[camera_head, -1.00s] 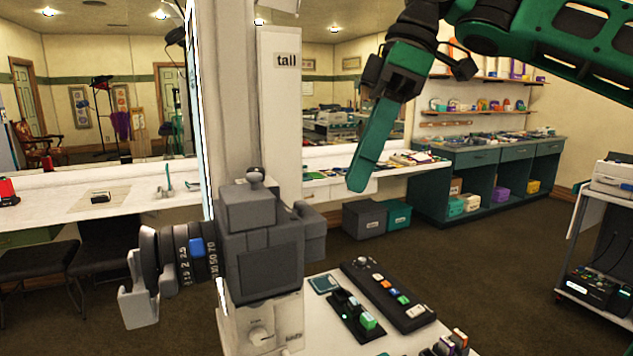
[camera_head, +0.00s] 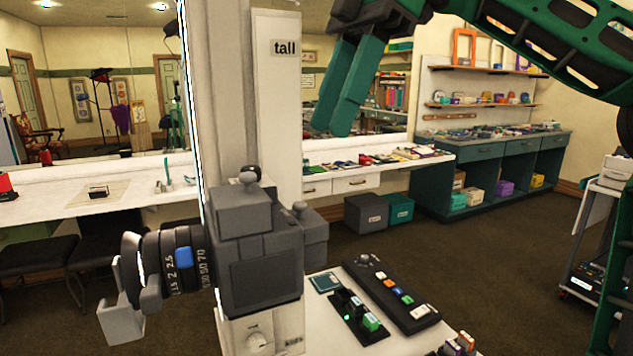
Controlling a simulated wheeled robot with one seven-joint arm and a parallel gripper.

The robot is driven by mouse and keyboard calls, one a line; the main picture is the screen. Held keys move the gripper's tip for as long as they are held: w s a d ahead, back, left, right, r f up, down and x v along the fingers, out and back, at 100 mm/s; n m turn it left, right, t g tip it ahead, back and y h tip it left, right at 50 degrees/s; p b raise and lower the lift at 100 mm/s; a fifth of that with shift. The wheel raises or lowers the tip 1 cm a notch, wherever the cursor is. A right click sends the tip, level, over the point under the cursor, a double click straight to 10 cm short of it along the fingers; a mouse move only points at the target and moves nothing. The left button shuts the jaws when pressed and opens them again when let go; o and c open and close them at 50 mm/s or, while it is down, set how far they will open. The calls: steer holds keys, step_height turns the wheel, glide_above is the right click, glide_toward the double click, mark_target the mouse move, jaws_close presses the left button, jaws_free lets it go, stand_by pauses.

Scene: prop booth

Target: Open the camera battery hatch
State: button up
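The camera (camera_head: 262,275) is a dark grey box-shaped body with a ribbed lens (camera_head: 175,262) pointing left and a block on top. A flat darker panel covers the camera's near face. I cannot tell which part is the battery hatch, or whether it is open. My gripper (camera_head: 332,132) has green fingers pointing down, above and to the right of the camera, clear of it. Nothing is visibly held.
A tall white panel marked "tall" (camera_head: 278,120) stands behind the camera. A small white table (camera_head: 318,322) right of the camera holds a button panel (camera_head: 395,297) and a black unit with green parts (camera_head: 357,318). Brown floor lies open to the right.

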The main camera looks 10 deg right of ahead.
mark_target(308, 214)
steer(key=x, duration=1)
steer(key=c, duration=0.5)
steer(key=shift+s+r, duration=0.1)
steer(key=shift+r, duration=0.05)
jaws_close()
steer(key=o, duration=0.5)
jaws_free()
steer(key=shift+w, duration=0.25)
steer(key=shift+s, duration=0.1)
